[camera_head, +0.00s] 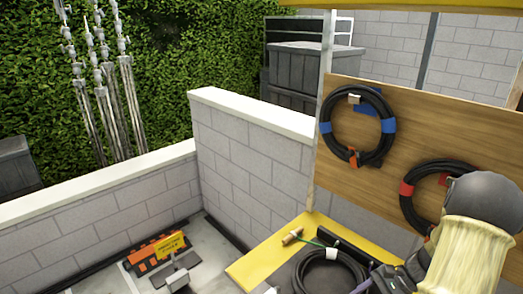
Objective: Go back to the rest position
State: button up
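My arm comes in at the right edge of the head view, with a dark rounded joint and a pale yellow sleeve. Its lower end, with dark parts of my gripper (392,279), is near the bottom edge, over the right part of the yellow-edged surface (262,257). The fingertips cannot be made out, so I cannot tell whether it is open or shut. A coiled black cable (322,254) lies on that surface, just left of my gripper.
Coiled cables with blue ties (331,110) and red ties (408,188) hang on a wooden board (440,125). A low block wall (240,145) stands behind. An orange and yellow sign (157,254) and a grey piece (175,272) are at lower left.

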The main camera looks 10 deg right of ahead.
jog(key=s+a+r+n+t+h, duration=0.1)
jog(key=a+r+n+h, duration=0.3)
jog(key=a+n, duration=0.3)
jog(key=s+a+r+n+t+h, duration=0.1)
jog(key=a+r+n+h, duration=0.3)
jog(key=a+n, duration=0.3)
jog(key=shift+s+a+r+n, duration=0.4)
jog(key=shift+a+r, duration=0.15)
jog(key=shift+a, duration=0.7)
